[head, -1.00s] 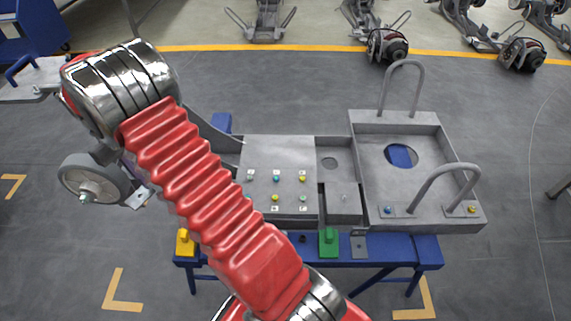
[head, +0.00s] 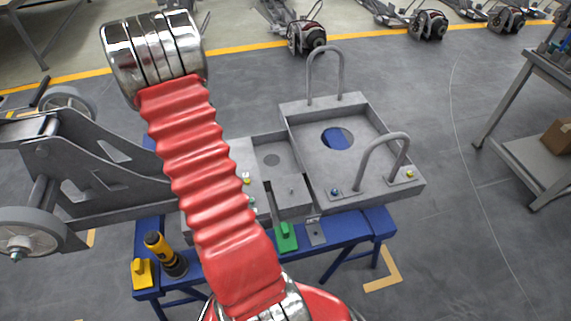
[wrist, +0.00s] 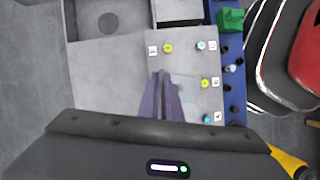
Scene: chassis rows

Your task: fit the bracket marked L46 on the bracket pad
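A grey bracket (head: 315,231) with a hole lies on the blue bench's front edge in the head view, right of a green block (head: 286,237); any mark on it is unreadable. In the wrist view my gripper (wrist: 161,74) points at the grey plate (wrist: 182,55) with coloured fasteners and small white labels. Its two purple fingers are close together at the tips. A pale rectangular patch (wrist: 187,88) shows right beside the fingers; I cannot tell whether it is a pad or a bracket. The labels are too small to read. In the head view my arm hides the gripper.
The grey tray (head: 300,150) with two hoop handles sits on the right of the blue bench (head: 350,228). A yellow-black tool (head: 167,255) and a yellow block (head: 143,273) stand at the left. A wheeled chassis part (head: 80,175) extends left. A shelf trolley (head: 530,160) stands far right.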

